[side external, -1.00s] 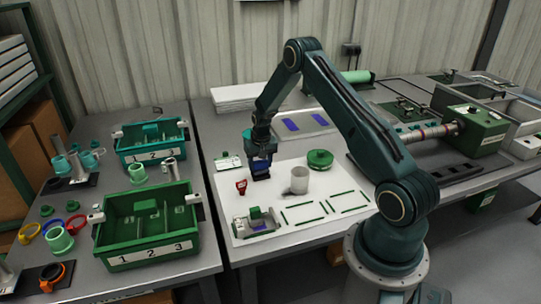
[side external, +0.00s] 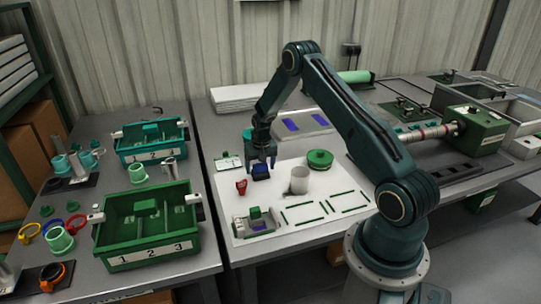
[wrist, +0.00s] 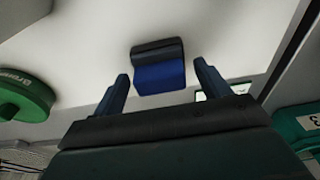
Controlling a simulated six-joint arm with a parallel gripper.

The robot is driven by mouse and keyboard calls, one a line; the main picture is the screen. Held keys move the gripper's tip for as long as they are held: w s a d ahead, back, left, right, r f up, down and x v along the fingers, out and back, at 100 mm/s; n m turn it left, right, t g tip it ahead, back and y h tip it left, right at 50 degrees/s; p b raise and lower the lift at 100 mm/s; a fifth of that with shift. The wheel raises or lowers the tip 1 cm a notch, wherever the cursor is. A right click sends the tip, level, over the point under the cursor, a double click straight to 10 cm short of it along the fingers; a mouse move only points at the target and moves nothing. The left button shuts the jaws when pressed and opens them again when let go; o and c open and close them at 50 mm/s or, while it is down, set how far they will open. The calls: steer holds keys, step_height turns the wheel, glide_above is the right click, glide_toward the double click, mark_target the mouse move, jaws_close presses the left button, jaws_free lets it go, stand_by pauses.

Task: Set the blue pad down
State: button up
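The blue pad (side external: 260,171) is a small dark-based block with a blue face, resting on the white board (side external: 285,241) near its back left. In the wrist view the pad (wrist: 159,72) lies beyond the fingertips, with white surface around it. My gripper (side external: 261,160) is just above the pad in the side view. In the wrist view my gripper (wrist: 161,72) has its two fingers spread wide, with visible gaps to the pad on both sides. Nothing is held between them.
A grey fixture (side external: 256,222) sits at the board's front left. Green bins (side external: 112,236) stand on the left table.

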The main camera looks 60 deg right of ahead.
mark_target(262, 174)
steer(key=shift+r, duration=0.15)
steer(key=shift+r, duration=0.45)
step_height(262, 174, up, 12)
steer(key=s+a, duration=0.1)
steer(key=shift+s+a, duration=0.15)
stand_by(0.5)
